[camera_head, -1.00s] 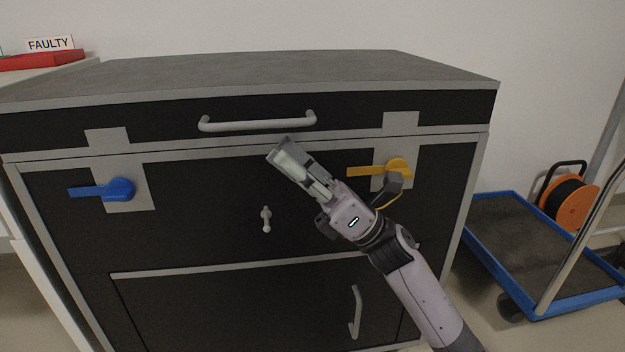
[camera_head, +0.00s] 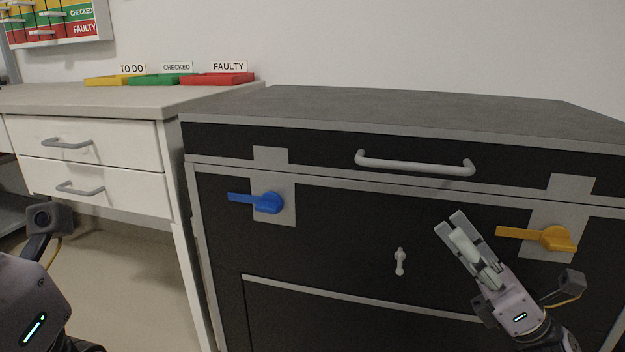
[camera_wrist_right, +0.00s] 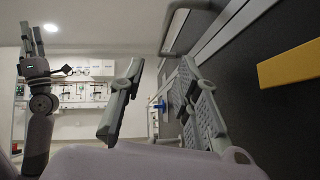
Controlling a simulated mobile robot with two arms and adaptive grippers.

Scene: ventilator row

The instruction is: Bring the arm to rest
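My right gripper (camera_head: 450,221) is in front of the black cabinet (camera_head: 330,240), between the small grey knob (camera_head: 400,261) and the yellow lever (camera_head: 540,237). Its fingers stand apart with nothing between them, as the right wrist view also shows (camera_wrist_right: 158,90). It appears clear of the cabinet front. My left arm's wrist shows at the lower left of the head view, its fingers out of frame. In the right wrist view my left gripper (camera_wrist_right: 32,40) points up, small, with its fingers apart and empty.
The cabinet front carries a blue lever (camera_head: 257,202) and a grey bar handle (camera_head: 415,163). A white drawer bench (camera_head: 95,150) stands at the left, with yellow (camera_head: 113,80), green (camera_head: 160,79) and red (camera_head: 217,79) trays on top. Open floor lies below the bench.

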